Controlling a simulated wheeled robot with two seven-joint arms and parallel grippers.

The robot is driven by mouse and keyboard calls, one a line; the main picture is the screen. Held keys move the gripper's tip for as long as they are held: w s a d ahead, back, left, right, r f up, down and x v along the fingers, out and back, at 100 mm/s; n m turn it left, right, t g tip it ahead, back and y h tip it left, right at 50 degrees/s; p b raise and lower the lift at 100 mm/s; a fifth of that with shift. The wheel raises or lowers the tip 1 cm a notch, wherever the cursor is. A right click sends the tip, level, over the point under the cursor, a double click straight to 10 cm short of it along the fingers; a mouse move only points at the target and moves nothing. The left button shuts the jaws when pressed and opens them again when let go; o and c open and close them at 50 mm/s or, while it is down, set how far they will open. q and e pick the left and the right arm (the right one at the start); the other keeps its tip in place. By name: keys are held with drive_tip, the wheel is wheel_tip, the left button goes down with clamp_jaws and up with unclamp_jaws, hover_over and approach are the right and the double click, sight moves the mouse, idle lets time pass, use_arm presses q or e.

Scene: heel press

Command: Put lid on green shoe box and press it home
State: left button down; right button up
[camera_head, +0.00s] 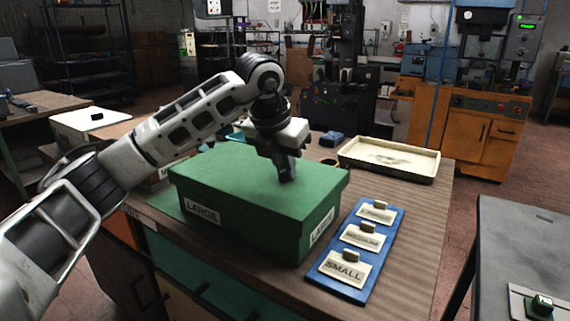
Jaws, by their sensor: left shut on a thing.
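The green shoe box (255,230) stands on the wooden table, with "LARGE" labels on two sides. Its green lid (225,170) lies over the top and covers the opening. I cannot tell whether the lid sits fully down all round. My left gripper (287,177) points down at the lid, right of its middle. It is shut, with its fingertips at the lid's top surface. The part of the lid it grips is hidden by the fingers. My right gripper is not in view.
A blue board (345,283) with several labelled cards, one reading "SMALL", lies right of the box. A cream tray (390,174) stands behind it. A white box (82,128) with a black knob stands at the left. A grey table (520,250) is at the right.

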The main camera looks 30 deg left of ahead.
use_arm(q)
drive_tip(key=shift+f, duration=0.2)
drive_tip(key=c, duration=1.4)
unclamp_jaws()
drive_tip(key=shift+o, duration=0.2)
drive_tip(key=o, duration=0.4)
drive_tip(key=shift+r+p, duration=1.5)
drive_tip(key=shift+r, duration=0.4)
drive_tip(key=shift+r+p, duration=1.35)
drive_tip(key=shift+r, duration=0.4)
